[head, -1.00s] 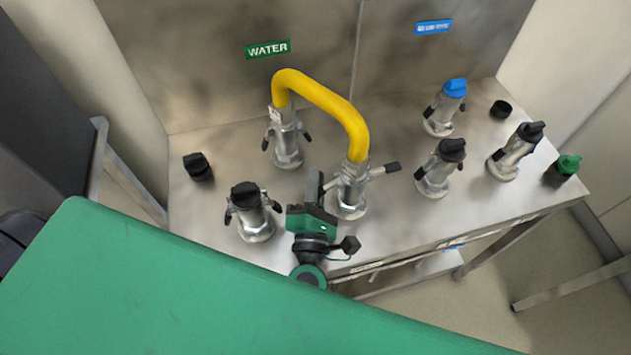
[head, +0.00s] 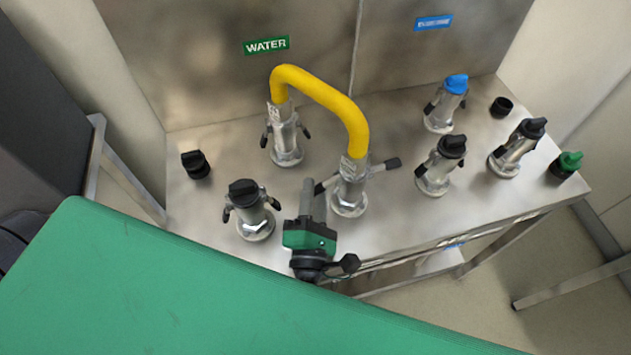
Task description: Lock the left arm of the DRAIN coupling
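A yellow hose (head: 322,92) arches between two metal couplings. The front coupling (head: 349,195) has both arms standing out: its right arm (head: 385,165) sticks out to the right, its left arm (head: 324,186) to the left. I take this one as DRAIN, but its tag is too small to read. The rear coupling (head: 286,148), below the WATER sign, has its arms hanging down along its sides. My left gripper (head: 309,188) is just left of the front coupling, its fingers close beside the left arm. Contact and finger gap cannot be made out. My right gripper is not in view.
A black-capped coupling (head: 252,218) stands to the left of my gripper. More capped couplings (head: 438,172) stand on the right of the steel table (head: 215,150). Loose caps lie at the left (head: 195,165) and back right (head: 501,107). A steel panel closes the back.

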